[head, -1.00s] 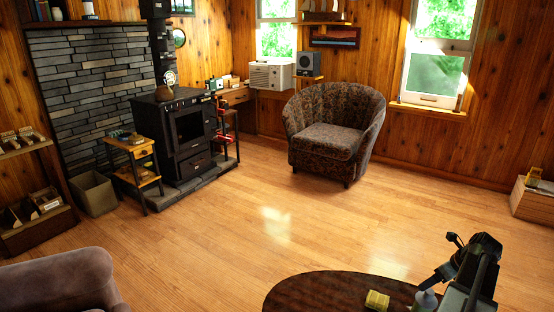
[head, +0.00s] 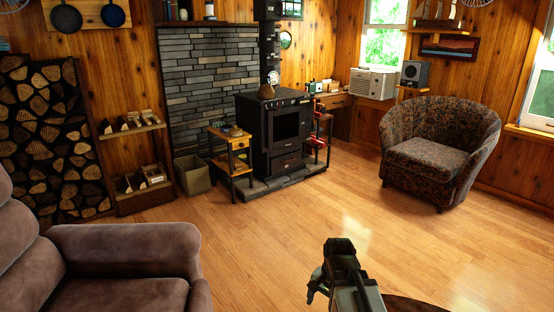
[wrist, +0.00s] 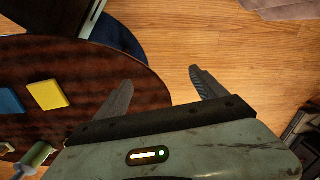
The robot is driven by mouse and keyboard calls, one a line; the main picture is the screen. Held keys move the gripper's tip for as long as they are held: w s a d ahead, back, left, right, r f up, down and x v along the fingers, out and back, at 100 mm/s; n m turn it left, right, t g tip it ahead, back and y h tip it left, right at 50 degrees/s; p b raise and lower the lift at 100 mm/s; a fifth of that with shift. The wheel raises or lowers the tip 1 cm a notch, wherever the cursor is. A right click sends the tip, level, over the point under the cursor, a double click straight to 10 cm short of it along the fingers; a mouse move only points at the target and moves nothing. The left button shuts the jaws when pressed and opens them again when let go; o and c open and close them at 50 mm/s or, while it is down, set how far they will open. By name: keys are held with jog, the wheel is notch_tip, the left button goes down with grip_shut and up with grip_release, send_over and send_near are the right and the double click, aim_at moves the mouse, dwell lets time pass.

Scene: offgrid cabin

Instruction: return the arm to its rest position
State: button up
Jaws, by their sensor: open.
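My gripper (wrist: 161,84) shows in the wrist view with its two fingers spread apart and nothing between them. The fingers point out over the edge of the dark round table (wrist: 85,70), one over the tabletop and one over the wooden floor. In the head view my arm rises at the bottom centre, beside the visible edge of the table (head: 412,304). The fingertips cannot be made out clearly there.
On the table lie a yellow block (wrist: 47,95), a blue block (wrist: 10,102) and a partly cut-off green-white item (wrist: 38,154). A brown sofa (head: 120,265) stands at left, a patterned armchair (head: 435,155) at right, a black stove (head: 275,135) behind. The floor between is clear.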

notch_tip(320, 180, up, 22)
jog(key=s+d+n+p, duration=0.2)
jog(key=n+p, duration=0.5)
jog(key=p, duration=1.4)
jog(key=shift+f+n+h+p, duration=0.25)
jog(key=shift+n+h+p, duration=0.05)
jog(key=shift+n, duration=0.1)
